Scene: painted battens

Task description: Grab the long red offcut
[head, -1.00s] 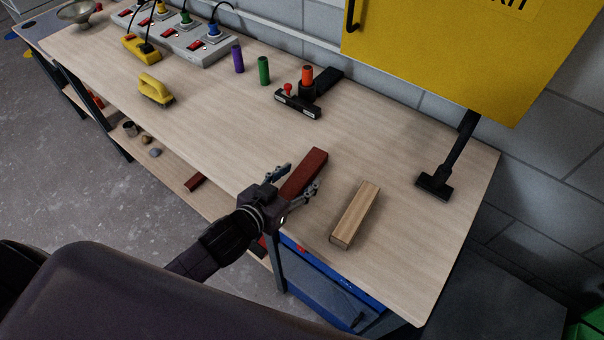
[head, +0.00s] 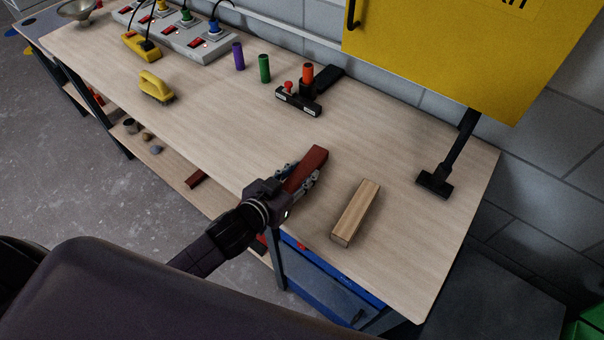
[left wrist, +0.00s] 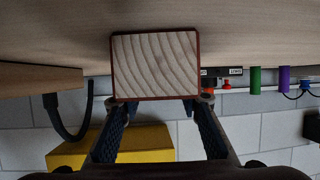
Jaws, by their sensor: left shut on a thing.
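The long red offcut (head: 311,161) lies on the workbench near its front edge, its far end pointing up and right in the head view. My left gripper (head: 300,180) is shut on it, with one finger on each side near its closer end. In the left wrist view the offcut's bare wood end face (left wrist: 155,66) with red edges fills the middle, and the gripper fingers (left wrist: 158,125) reach toward it from below. Whether the offcut touches the bench all along is hard to tell. My right gripper is not in view.
A plain wood batten (head: 356,212) lies just right of the offcut. A yellow cabinet (head: 440,50) and a black stand (head: 436,182) are at the right. Purple (head: 238,56) and green (head: 264,68) cylinders and a yellow brush (head: 155,87) stand farther back. The bench's middle is clear.

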